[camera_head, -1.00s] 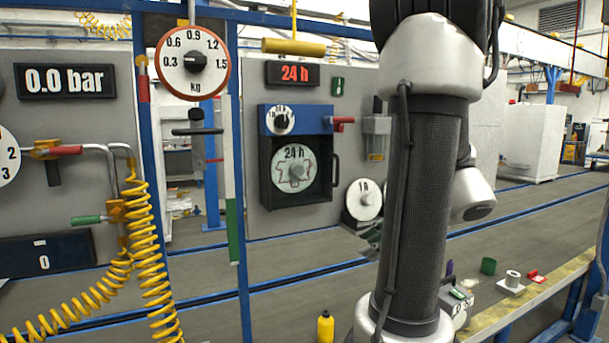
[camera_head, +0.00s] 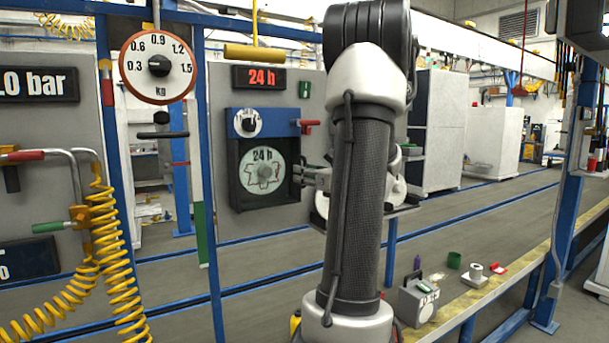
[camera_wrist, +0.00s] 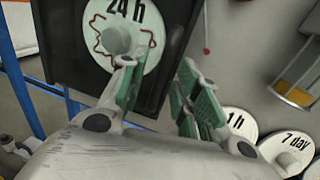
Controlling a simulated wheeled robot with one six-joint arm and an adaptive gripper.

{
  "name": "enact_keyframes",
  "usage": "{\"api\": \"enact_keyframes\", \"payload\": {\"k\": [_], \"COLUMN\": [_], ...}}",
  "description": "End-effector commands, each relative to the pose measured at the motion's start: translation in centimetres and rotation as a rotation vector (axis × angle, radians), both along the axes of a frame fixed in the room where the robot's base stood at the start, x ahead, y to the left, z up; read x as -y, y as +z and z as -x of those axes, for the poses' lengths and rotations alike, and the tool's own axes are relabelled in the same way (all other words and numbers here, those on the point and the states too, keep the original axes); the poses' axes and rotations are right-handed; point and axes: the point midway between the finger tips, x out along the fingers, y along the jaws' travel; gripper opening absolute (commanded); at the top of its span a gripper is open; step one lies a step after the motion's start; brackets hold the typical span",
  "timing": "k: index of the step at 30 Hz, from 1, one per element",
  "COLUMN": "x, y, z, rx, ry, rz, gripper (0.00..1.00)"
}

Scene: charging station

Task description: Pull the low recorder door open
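The recorder is on the grey panel, with a blue upper part (camera_head: 265,122) carrying a dial and a red-handled lever (camera_head: 305,127). Below it is the black low door (camera_head: 237,189), with a round 24 h disc (camera_head: 263,170) showing in it. In the wrist view the door's dark face (camera_wrist: 70,60) fills the upper left. In the wrist view the green-padded fingers of my gripper (camera_wrist: 163,95) stand apart, on either side of the door's edge.
Spare discs marked 1 h (camera_wrist: 238,125) and 7 day (camera_wrist: 289,148) lie right of the door. A yellow coiled hose (camera_head: 110,270) hangs at the left. A bench (camera_head: 470,305) with a grey box (camera_head: 417,300) and small items runs along the lower right.

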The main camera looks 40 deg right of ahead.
Motion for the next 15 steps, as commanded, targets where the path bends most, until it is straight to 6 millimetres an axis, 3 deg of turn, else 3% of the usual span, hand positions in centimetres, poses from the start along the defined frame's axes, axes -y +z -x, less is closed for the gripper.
{"api": "enact_keyframes", "payload": {"k": [10,15], "x": [0.02,0.02], "y": [-0.01,-0.01], "z": [-0.66,-0.64], "rx": [0.000,0.000], "ry": [0.000,0.000], "rz": [0.001,0.001], "gripper": [0.32,0.01]}}
